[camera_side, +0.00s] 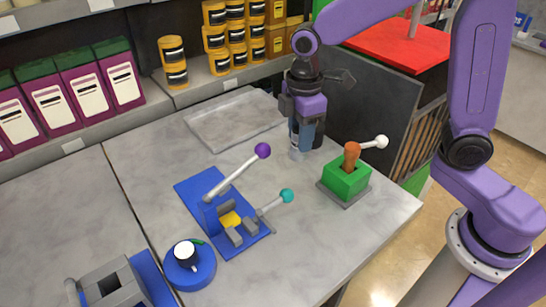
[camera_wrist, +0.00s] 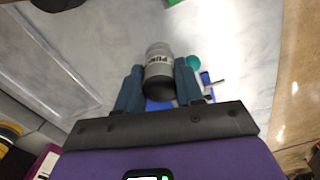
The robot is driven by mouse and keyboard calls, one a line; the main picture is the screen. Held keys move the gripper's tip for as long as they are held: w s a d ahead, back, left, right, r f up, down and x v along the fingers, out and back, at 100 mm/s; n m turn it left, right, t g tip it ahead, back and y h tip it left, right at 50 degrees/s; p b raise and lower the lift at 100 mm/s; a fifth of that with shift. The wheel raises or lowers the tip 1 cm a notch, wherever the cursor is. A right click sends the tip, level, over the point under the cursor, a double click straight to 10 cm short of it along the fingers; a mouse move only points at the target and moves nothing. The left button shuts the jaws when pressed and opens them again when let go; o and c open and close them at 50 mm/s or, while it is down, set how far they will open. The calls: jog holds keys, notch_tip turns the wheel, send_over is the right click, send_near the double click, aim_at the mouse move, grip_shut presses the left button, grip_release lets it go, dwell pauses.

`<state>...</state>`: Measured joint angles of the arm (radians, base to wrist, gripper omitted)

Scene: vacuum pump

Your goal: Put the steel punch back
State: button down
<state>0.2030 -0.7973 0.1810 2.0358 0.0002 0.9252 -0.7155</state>
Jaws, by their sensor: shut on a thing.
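The steel punch is a grey cylinder with dark lettering; in the wrist view the punch (camera_wrist: 158,66) stands between the two blue fingers of my gripper (camera_wrist: 158,85). In the side view my gripper (camera_side: 303,135) points down over the table, to the left of and behind the green block. The punch (camera_side: 295,154) shows only as a small grey part at the fingertips there. The fingers hide most of it, and I cannot tell whether its lower end touches the table.
A shallow clear tray (camera_side: 215,125) lies at the back. A green block (camera_side: 346,181) with a brown handle stands right. A blue fixture (camera_side: 190,187) with purple-knobbed and teal-knobbed levers is central. A round blue base (camera_side: 203,272) and a grey holed block (camera_side: 108,285) are at front left.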

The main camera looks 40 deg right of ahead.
jog(key=w+f, duration=0.2)
jog(key=w+a+f, duration=0.1)
jog(key=w+f, duration=0.1)
jog(key=w+a+f, duration=0.1)
jog(key=w+f, duration=0.1)
jog(key=shift+a+f, duration=0.15)
jog(key=shift+f, duration=0.1)
jog(key=shift+w+f, duration=0.15)
jog(key=shift+f, duration=1.45)
jog(key=shift+f, duration=0.15)
jog(key=c, duration=0.7)
grip_release()
notch_tip(320, 180, up, 12)
jog(key=s+d, duration=0.4)
jog(key=s, duration=0.5)
jog(key=s+d+m, duration=0.1)
jog(key=s+d, duration=0.2)
jog(key=s, duration=0.7)
jog(key=s+d+f+m, duration=0.1)
jog(key=s+d, duration=0.3)
jog(key=s, duration=0.5)
jog(key=shift+s+d+f, duration=0.1)
jog(key=shift+s+d, duration=0.2)
jog(key=shift+s, duration=0.05)
